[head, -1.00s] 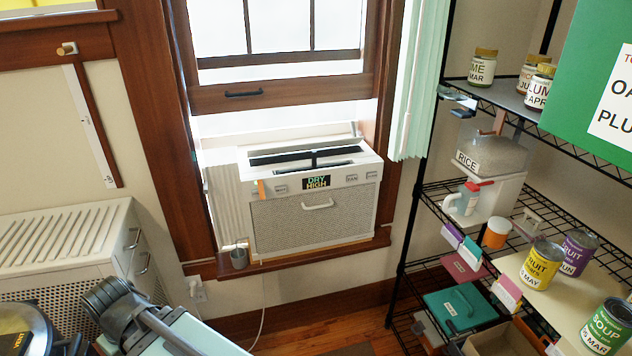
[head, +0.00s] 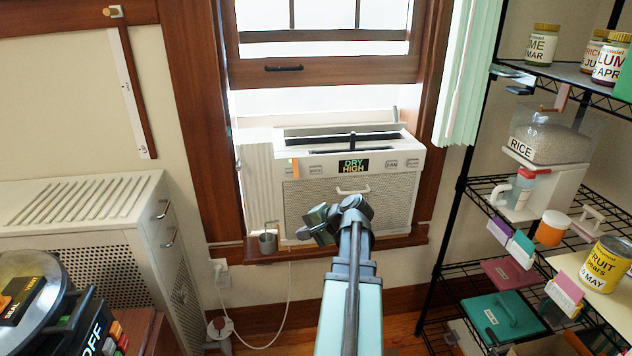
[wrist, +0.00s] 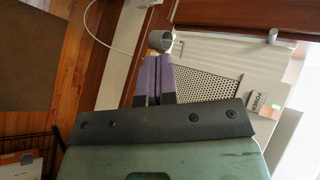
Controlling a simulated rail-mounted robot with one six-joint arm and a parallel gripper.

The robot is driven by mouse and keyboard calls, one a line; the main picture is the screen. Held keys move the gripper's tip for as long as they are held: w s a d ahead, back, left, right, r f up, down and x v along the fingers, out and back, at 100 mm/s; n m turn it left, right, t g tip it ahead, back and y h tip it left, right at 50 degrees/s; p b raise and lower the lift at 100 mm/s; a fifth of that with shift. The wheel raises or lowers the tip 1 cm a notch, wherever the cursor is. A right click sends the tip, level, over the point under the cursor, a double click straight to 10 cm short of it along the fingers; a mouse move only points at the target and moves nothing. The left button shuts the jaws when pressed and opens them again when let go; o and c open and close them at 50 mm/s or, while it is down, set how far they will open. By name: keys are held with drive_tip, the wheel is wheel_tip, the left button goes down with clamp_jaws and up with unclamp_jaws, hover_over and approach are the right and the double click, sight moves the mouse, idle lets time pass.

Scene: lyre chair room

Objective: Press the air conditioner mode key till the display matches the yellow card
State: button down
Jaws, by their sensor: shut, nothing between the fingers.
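The white air conditioner (head: 405,200) sits in the window. Its dark display (head: 354,166) reads DRY in green over HIGH in yellow. A key left of the display (head: 316,169) has small lettering that looks like MODE. The FAN key (head: 392,164) is on the right. I cannot make out a yellow card. In the wrist view, my gripper (wrist: 152,82) has purple fingers together, empty, in front of the air conditioner's grille (wrist: 207,84). The POWER key (wrist: 258,103) is off to their right. In the head view my arm's dark joint covers the grille's lower part; the fingers cannot be made out.
A grey cup (head: 267,242) stands on the sill at the air conditioner's lower left and shows near my fingers in the wrist view (wrist: 160,41). A wire shelf (head: 480,190) with jars and tins stands right. A white slatted cabinet (head: 75,215) stands left.

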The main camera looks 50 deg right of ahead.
sight(318, 174)
drive_tip(key=d+r+m+t+h, duration=0.2)
drive_tip(key=d+r+m+t, duration=0.5)
drive_tip(key=d+r+m, duration=0.1)
drive_tip(key=shift+w+d+m, duration=0.15)
drive_tip(key=shift+d+m, duration=0.35)
drive_tip(key=shift+d, duration=0.15)
drive_tip(key=shift+w+r, duration=0.1)
drive_tip(key=shift+w+d, duration=3.05)
drive_tip(key=shift+w+d, duration=0.3)
